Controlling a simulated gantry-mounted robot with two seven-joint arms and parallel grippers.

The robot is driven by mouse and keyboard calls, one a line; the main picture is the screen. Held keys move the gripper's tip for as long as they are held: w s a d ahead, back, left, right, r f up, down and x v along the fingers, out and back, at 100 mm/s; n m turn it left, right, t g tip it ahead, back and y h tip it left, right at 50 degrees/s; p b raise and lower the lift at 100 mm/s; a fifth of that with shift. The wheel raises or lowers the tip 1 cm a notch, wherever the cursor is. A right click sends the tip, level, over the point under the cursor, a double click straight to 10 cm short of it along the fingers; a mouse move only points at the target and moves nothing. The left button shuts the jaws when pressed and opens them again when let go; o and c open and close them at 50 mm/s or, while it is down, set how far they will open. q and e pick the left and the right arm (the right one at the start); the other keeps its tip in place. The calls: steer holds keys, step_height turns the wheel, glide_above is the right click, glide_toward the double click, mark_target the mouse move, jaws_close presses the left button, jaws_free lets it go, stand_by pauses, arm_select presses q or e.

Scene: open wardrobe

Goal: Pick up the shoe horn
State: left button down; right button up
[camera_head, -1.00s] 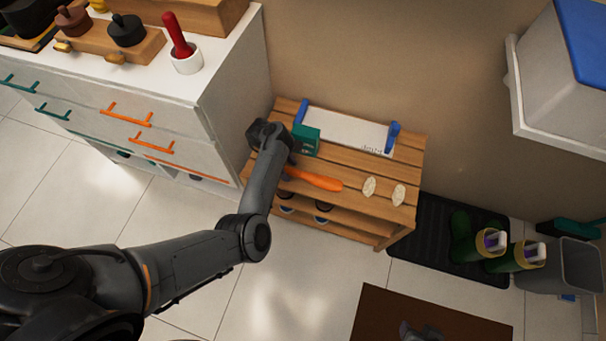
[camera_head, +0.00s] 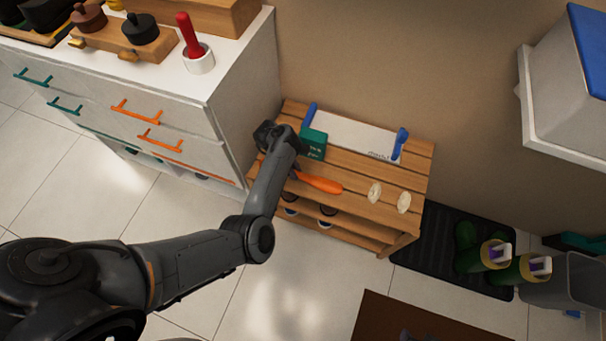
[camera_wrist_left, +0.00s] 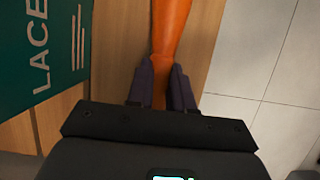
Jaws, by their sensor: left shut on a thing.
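The shoe horn (camera_head: 320,183) is orange and long, on or just above the slatted wooden shoe rack (camera_head: 419,187) in the head view. My left gripper (camera_wrist_left: 161,82) is shut on the shoe horn in the left wrist view, with one dark finger on each side of its narrow part (camera_wrist_left: 168,30). In the head view my left arm's wrist hides most of the gripper and the held end. I cannot tell whether the shoe horn is clear of the slats. My right gripper is not in view.
A white panel (camera_head: 350,133) with blue ends lies behind. A white cabinet (camera_head: 245,120) stands left of the rack.

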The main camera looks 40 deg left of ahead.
arm_select(q)
step_height(320, 180, up, 10)
steer(key=p, duration=0.7)
steer(key=shift+p, duration=0.35)
